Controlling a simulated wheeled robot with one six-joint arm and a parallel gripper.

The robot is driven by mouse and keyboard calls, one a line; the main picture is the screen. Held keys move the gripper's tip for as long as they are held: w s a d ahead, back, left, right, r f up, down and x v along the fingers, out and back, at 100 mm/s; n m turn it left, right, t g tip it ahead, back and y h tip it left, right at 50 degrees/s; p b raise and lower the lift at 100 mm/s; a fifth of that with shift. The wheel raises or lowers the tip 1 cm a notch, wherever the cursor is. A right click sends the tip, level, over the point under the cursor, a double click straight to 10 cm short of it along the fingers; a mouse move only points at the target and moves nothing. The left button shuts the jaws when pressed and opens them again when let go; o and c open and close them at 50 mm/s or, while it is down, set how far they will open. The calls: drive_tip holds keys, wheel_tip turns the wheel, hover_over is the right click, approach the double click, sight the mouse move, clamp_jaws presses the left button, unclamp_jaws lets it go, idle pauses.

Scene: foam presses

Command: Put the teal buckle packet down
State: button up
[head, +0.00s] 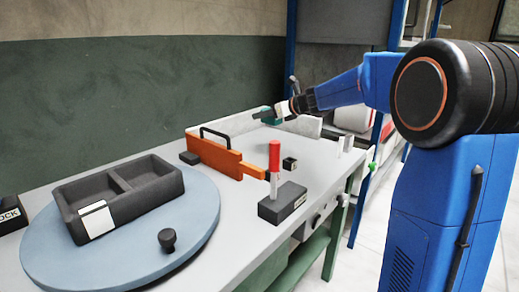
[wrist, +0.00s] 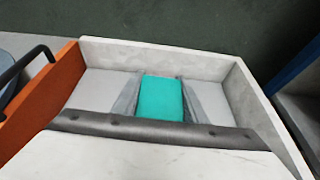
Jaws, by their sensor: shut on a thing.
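The teal buckle packet (wrist: 162,98) is between the two grey fingers of my gripper (wrist: 160,100) in the wrist view, with a finger along each side. In the head view the packet (head: 268,115) shows as a small teal patch at the tip of my gripper (head: 277,112), near the pale walls at the back of the table. My gripper is shut on the packet. The wrist view shows it over a pale grey surface bounded by off-white walls and an orange panel. I cannot tell whether the packet touches that surface.
The orange panel (head: 213,156) with a black handle stands left of my gripper. A red-topped post (head: 275,157) in a dark block (head: 283,204) stands nearer. A blue-grey round plate (head: 130,262) carries a dark two-compartment tray (head: 150,198) with a white card.

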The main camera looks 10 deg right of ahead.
wheel_tip(320, 180, down, 3)
drive_tip(key=a, duration=0.3)
hover_over(258, 151)
wheel_tip(258, 151, down, 5)
drive_tip(key=shift+f, duration=2.2)
drive_tip(key=shift+f, duration=0.1)
drive_tip(key=o, duration=1.1)
drive_tip(key=shift+o, duration=0.2)
